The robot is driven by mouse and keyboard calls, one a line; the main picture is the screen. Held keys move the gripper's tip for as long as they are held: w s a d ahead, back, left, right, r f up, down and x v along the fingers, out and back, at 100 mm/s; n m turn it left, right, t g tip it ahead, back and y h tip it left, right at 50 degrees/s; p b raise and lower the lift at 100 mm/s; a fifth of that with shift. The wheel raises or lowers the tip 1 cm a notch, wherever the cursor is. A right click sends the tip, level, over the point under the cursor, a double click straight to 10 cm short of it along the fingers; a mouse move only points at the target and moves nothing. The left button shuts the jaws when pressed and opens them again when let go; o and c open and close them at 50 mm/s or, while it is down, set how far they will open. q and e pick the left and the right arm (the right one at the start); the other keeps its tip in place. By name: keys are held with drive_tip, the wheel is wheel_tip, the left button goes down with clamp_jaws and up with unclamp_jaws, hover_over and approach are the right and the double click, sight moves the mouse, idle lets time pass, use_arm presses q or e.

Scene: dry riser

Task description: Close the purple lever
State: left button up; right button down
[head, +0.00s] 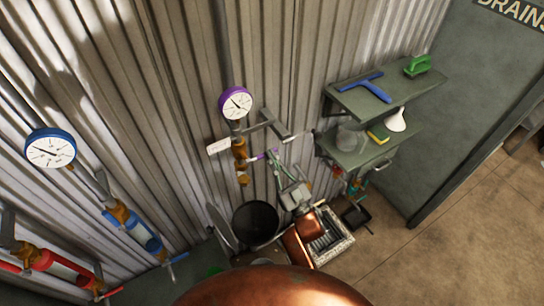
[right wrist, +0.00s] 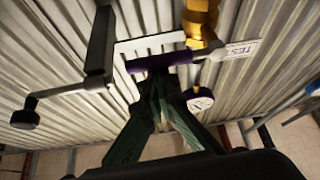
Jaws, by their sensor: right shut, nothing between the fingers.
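The purple lever (head: 262,155) sticks out to the right from a brass valve (head: 240,150) on a wall pipe, below a purple-rimmed gauge (head: 235,103). In the right wrist view, the purple lever (right wrist: 160,62) lies across the picture just beyond my fingertips, beside the brass valve (right wrist: 200,22). My right gripper (head: 273,159) is at the lever's outer part. Its green fingers (right wrist: 158,88) are shut with nothing between them. The tips look close to the lever or touching it; I cannot tell which. My left gripper is not in view.
A grey wall bracket (head: 266,126) stands close above the lever. A blue valve pipe (head: 135,228) and a red one (head: 55,263) are at the left. A black bucket (head: 255,222) is below. Shelves (head: 385,95) with tools are at the right.

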drive_tip(key=s+d+f, duration=0.1)
drive_tip(key=s+d, duration=0.4)
drive_tip(key=s, duration=0.3)
idle(0.4)
drive_tip(key=shift+f, duration=0.1)
